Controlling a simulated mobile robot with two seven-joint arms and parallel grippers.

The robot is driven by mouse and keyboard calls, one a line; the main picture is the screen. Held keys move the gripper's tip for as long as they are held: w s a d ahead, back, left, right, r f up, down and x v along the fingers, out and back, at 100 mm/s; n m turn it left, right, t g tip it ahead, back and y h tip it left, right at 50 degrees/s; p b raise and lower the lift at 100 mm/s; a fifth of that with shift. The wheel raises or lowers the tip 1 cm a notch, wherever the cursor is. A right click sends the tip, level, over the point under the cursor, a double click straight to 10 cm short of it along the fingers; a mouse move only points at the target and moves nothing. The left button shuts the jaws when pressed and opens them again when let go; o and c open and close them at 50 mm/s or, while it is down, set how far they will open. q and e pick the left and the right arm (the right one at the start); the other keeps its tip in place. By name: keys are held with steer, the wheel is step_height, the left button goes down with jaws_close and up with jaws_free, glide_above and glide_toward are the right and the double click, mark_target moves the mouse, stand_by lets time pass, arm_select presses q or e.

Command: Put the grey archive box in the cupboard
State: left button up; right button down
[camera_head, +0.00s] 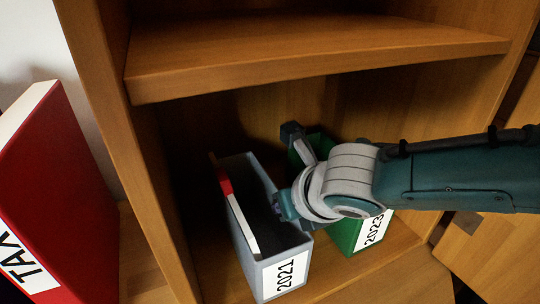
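The grey archive box (284,245), labelled 2021, stands in the lower compartment of the wooden cupboard (155,190). It is open at the top, and a red and white item stands inside along its left side. My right gripper (280,206) is at the top of the box's right wall; its fingers are mostly hidden by the wrist, so I cannot tell if they are open or shut, or touch the wall. My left gripper is out of view.
A green box (345,232), labelled 2023, stands right of the grey box, partly hidden by my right arm. A shelf (310,50) spans above both. A red TAX binder (62,190) stands left of the cupboard's side panel.

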steer(key=c, duration=1)
jaws_free()
steer(key=shift+w, duration=0.1)
steer(key=shift+o, duration=0.2)
steer(key=shift+f, duration=0.1)
